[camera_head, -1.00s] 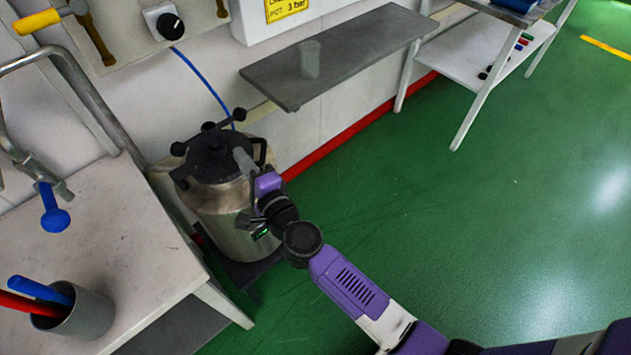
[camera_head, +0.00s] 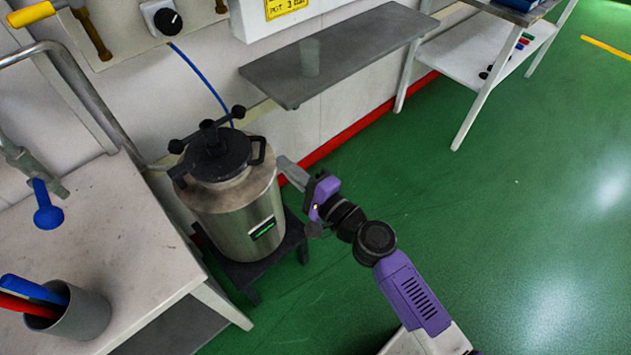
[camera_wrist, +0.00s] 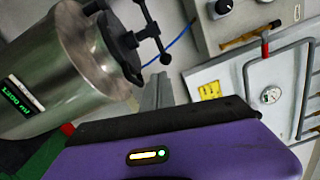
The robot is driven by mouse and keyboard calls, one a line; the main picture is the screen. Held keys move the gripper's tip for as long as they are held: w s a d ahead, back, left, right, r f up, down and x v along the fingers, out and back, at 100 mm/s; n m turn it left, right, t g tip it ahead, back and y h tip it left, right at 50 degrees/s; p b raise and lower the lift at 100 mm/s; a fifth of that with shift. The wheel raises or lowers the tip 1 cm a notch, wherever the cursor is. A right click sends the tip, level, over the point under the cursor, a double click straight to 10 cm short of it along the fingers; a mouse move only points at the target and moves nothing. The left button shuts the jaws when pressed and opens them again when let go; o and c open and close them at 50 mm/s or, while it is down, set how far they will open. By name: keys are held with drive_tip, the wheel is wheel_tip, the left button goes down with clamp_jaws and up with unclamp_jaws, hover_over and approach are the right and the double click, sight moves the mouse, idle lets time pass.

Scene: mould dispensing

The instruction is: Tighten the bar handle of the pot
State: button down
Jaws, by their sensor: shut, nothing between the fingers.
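The steel pot (camera_head: 235,210) stands upright on a low dark stand, with a black lid (camera_head: 215,160) on top. Its bar handle (camera_head: 208,128) is a black crossbar with a round knob at each end, above the lid's centre. In the wrist view the pot (camera_wrist: 45,75) fills the left side, and the bar handle (camera_wrist: 157,35) shows at the top. My gripper (camera_head: 283,164) is shut and empty, just right of the pot's upper side and below the bar handle's level in the picture. Its grey fingers also show in the wrist view (camera_wrist: 155,92), partly hidden by the purple body.
A white table (camera_head: 120,235) with a grey cup (camera_head: 82,318) and a blue-handled tap (camera_head: 47,215) stands at left. A grey wall shelf (camera_head: 350,55) holds a translucent cup (camera_head: 311,58). A blue hose (camera_head: 205,85) runs behind the pot. Green floor (camera_head: 470,230) is open at right.

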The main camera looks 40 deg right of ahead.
drive_tip(key=s+d+n+h, duration=0.1)
drive_tip(key=s+n+h, duration=0.1)
drive_tip(key=s+n, duration=0.3)
drive_tip(key=shift+s+d+r+g, duration=0.3)
drive_tip(key=shift+s+d+r, duration=0.1)
drive_tip(key=shift+s, duration=0.7)
